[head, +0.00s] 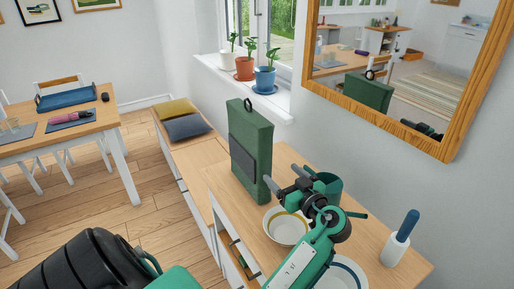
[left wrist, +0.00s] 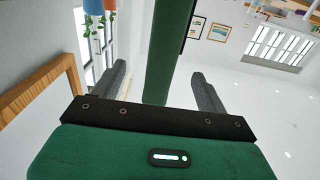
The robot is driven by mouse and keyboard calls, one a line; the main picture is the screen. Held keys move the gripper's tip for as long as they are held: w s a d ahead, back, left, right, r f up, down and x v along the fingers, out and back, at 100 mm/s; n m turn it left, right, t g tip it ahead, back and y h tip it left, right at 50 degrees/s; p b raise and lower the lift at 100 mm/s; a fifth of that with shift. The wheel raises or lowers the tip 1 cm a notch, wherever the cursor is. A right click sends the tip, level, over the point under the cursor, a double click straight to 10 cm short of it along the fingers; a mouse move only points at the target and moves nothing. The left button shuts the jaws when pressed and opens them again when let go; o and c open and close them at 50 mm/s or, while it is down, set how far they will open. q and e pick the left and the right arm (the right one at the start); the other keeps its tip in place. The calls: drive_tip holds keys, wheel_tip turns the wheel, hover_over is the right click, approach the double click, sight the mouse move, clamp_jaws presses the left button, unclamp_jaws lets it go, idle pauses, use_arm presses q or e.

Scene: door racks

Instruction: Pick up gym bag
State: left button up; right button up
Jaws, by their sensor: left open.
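The gym bag (head: 262,140) is a tall, flat green bag with a dark front pocket and a small loop on top. It stands upright on the wooden top of a white cabinet (head: 217,181). My left gripper (head: 288,184) is open just to the right of the bag's lower part, its grey fingers pointing toward it. In the left wrist view the green bag (left wrist: 163,50) shows edge-on between the two spread fingers of my left gripper (left wrist: 160,88). I cannot tell whether they touch it. My right gripper is not in view.
A yellow-striped bowl (head: 286,228), a dark green pot (head: 328,186), a blue-striped bowl (head: 345,277) and a blue-handled brush in a white holder (head: 396,249) crowd the cabinet top. A framed mirror (head: 398,118) hangs behind. A bench with cushions (head: 187,127) stands beyond the bag.

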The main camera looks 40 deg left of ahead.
sight(267, 160)
use_arm(q)
drive_tip(key=x, duration=0.2)
drive_tip(key=p+x, duration=0.1)
drive_tip(key=x, duration=0.1)
drive_tip(key=p+x, duration=0.1)
drive_tip(key=x, duration=0.1)
drive_tip(key=shift+s+a+r, duration=0.25)
drive_tip(key=shift+a, duration=0.05)
drive_tip(key=shift+p+x, duration=0.75)
drive_tip(key=shift+x, duration=0.45)
drive_tip(key=p+x, duration=0.2)
drive_tip(key=x, duration=0.1)
drive_tip(key=shift+w+a, duration=0.1)
drive_tip(key=shift+a, duration=0.1)
drive_tip(key=shift+w+a+f, duration=0.1)
drive_tip(key=shift+a+f, duration=0.05)
drive_tip(key=shift+a, duration=0.2)
drive_tip(key=c, duration=1.1)
drive_tip(key=shift+c, duration=0.9)
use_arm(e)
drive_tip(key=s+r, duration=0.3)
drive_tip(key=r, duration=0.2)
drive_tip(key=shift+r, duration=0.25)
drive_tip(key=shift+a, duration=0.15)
